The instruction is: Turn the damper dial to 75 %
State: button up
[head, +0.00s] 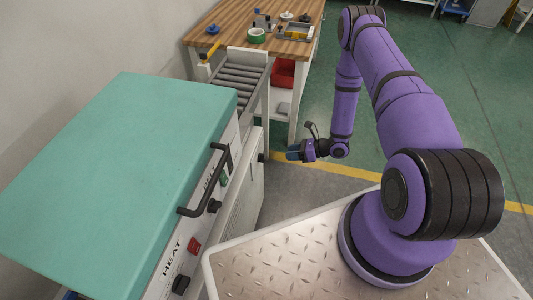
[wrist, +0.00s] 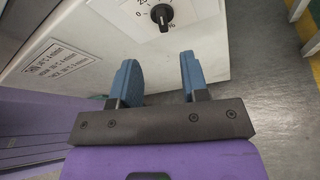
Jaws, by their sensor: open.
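The damper dial is a round black knob (wrist: 162,15) on a pale panel, at the top of the wrist view. Part of its printed scale shows around it, with a 0 at its left and a % sign below right. The rest of the scale is cut off by the frame edge, and I cannot read the setting. My gripper (wrist: 157,76) has its two blue fingers spread, with nothing between them. The knob lies beyond the fingertips, apart from them. In the head view my gripper (head: 294,153) is right of the machine's side.
A machine with a teal lid (head: 120,170) and a black handle (head: 208,182) stands at left. Behind it are a roller conveyor (head: 240,75) and a wooden workbench (head: 290,38) with a red bin (head: 283,73) below. Floor is open at right.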

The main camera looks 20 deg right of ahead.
aim_at(261, 158)
jog(key=x, duration=1.1)
jog(key=shift+d+f, duration=0.15)
jog(key=shift+f, duration=0.05)
jog(key=shift+c, duration=0.2)
grip_shut()
